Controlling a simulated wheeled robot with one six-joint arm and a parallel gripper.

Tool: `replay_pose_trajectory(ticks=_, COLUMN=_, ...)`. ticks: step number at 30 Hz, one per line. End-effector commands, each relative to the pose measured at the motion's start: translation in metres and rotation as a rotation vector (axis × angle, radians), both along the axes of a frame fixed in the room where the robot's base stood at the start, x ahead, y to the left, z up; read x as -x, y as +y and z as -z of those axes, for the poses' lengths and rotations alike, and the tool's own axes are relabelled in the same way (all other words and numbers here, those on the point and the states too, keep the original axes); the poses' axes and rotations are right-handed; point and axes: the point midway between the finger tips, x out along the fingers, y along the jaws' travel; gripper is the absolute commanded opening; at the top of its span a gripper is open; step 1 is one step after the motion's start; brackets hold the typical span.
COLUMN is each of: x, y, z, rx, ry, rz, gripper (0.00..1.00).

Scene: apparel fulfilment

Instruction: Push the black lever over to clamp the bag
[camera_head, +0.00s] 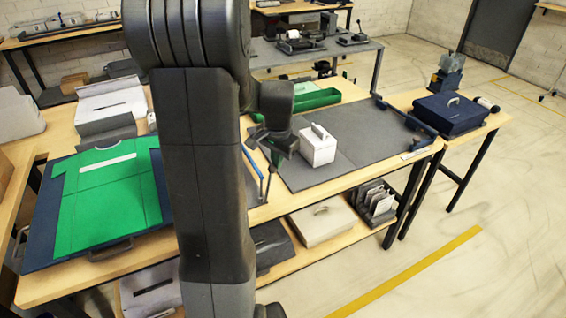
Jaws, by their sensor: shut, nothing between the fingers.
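I cannot make out for sure which part is the black lever. I cannot identify a bag for certain; my arm hides part of the table.
A grey mat (370,135) covers the table's right part, mostly bare. A green tray (318,98) is behind the white item. A green shirt (110,195) lies at left. A navy case (450,110) stands on the right side table. Blue rods (256,172) stand near my arm.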

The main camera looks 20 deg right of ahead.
Motion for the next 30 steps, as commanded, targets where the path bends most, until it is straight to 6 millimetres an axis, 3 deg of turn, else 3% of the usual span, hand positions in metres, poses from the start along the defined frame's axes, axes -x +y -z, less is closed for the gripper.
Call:
replay_pose_trajectory(ticks=8, x=0.003, y=0.034, z=-0.002, rx=0.205, ry=-0.017, rz=-0.009, gripper=0.00)
replay_pose_trajectory(ticks=15, x=0.004, y=0.054, z=-0.005, rx=0.201, ry=-0.015, rz=-0.003, gripper=0.00)
replay_pose_trajectory(ticks=30, x=0.007, y=0.072, z=-0.003, rx=0.195, ry=-0.011, rz=0.001, gripper=0.00)
